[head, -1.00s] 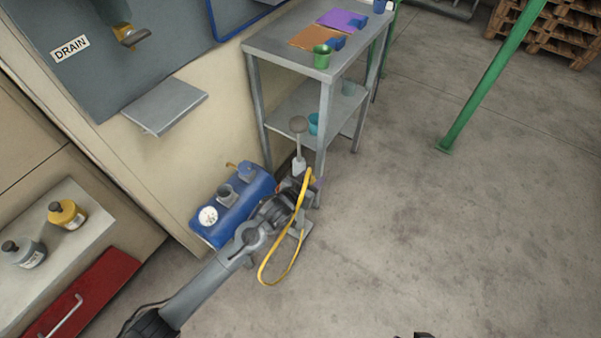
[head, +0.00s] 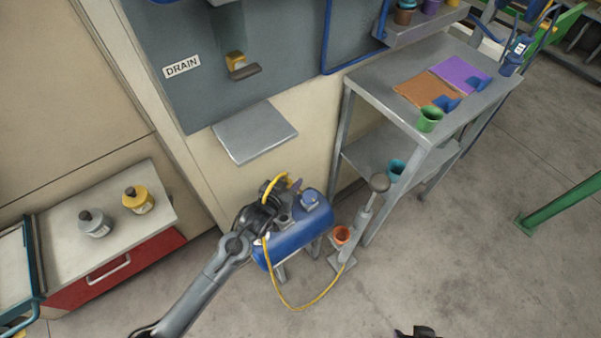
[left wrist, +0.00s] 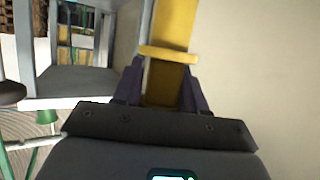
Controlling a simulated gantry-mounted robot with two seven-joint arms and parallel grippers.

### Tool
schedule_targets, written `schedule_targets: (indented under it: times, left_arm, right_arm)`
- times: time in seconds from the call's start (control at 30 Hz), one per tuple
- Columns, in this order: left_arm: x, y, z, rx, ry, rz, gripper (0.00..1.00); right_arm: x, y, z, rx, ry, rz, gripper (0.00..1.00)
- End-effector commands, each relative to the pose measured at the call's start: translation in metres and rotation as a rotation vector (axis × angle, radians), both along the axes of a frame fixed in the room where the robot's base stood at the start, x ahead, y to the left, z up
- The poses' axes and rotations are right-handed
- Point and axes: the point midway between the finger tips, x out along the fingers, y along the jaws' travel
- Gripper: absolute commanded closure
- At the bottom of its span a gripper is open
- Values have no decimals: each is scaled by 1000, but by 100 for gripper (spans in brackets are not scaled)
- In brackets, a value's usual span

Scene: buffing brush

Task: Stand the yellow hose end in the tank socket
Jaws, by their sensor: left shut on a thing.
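My left gripper (head: 266,194) is shut on the yellow hose end and holds it above the left part of the blue tank (head: 300,236). In the left wrist view the yellow hose end (left wrist: 170,85), with a flared collar, is between the two fingers (left wrist: 160,90). The yellow hose (head: 281,295) hangs in a loop from there to the grey hand pump (head: 364,222). A grey fitting (head: 285,218) on the tank's top is partly hidden by my gripper, so I cannot tell the gap. A dark tip at the bottom edge seems to be my right gripper (head: 415,331).
An orange cup (head: 341,235) stands beside the pump. A blue valve knob (head: 310,198) rises from the tank. A grey shelf (head: 254,133) juts from the wall above. A metal table (head: 385,92) with cups stands to the right.

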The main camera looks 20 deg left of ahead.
Motion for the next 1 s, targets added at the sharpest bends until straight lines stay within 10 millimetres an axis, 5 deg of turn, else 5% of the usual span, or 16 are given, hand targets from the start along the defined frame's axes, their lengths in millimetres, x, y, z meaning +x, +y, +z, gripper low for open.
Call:
schedule_targets:
  times: [0.27,1.0]
  left_arm:
    - [-20,8,-16,-1,0,18,92]
    - [-21,8,-61,-1,-1,17,92]
  right_arm:
    - [-2,0,11,1,4,0,57]
    - [-3,2,-40,9,7,-5,57]
